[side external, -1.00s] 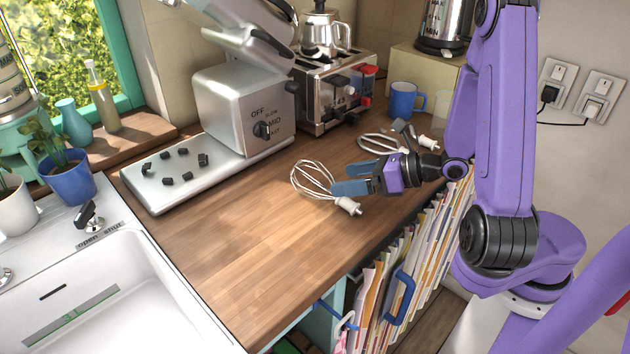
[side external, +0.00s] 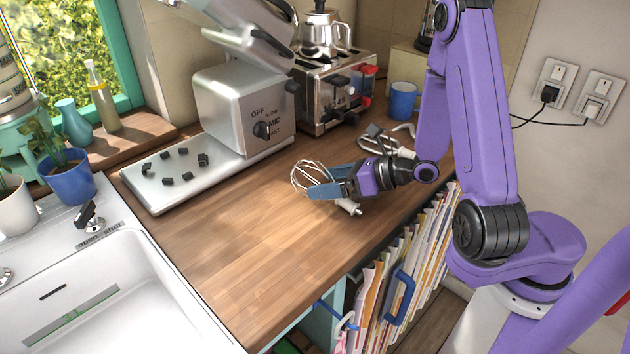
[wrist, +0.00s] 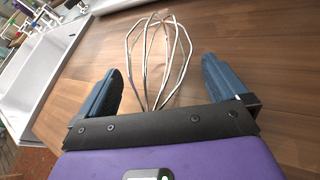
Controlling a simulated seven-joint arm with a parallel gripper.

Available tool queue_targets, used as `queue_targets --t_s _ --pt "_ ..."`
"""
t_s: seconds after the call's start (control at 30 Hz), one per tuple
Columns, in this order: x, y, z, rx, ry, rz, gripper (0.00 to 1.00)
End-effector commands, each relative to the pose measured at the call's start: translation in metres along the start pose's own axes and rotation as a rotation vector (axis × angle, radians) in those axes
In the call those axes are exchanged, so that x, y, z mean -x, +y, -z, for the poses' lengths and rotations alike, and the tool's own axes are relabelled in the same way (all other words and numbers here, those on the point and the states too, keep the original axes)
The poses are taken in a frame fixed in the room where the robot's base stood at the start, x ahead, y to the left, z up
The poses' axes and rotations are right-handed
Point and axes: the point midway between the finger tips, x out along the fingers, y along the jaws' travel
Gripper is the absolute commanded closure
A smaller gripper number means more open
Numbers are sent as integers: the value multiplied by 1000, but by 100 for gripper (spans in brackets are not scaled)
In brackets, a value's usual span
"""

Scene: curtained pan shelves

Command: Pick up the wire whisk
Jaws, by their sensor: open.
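A wire whisk (side external: 308,176) with a white handle lies on the wooden counter (side external: 240,240). Its wire loops (wrist: 160,52) show in the wrist view between the two blue fingers, pointing away from me; its handle is hidden behind my gripper's body there. My gripper (side external: 322,183) is open at the whisk, with its fingers over or beside the wires; I cannot tell whether they touch. In the wrist view my gripper (wrist: 160,90) has one finger on each side of the wires. A second whisk-like tool (side external: 385,142) lies behind my gripper, partly hidden.
A silver stand mixer (side external: 240,105) stands at the back left, beside a toaster (side external: 335,95). A blue mug (side external: 403,100) is at the back right. The white sink (side external: 110,290) is at the left. The front middle of the counter is clear.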

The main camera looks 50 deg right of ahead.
Motion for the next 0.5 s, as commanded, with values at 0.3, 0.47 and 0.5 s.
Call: queue_targets --t_s 0.3,0.47,0.5 --pt "0 0 0 1 -1 0 59" --pt "0 0 0 1 -1 0 60" --pt "0 0 0 1 -1 0 60"
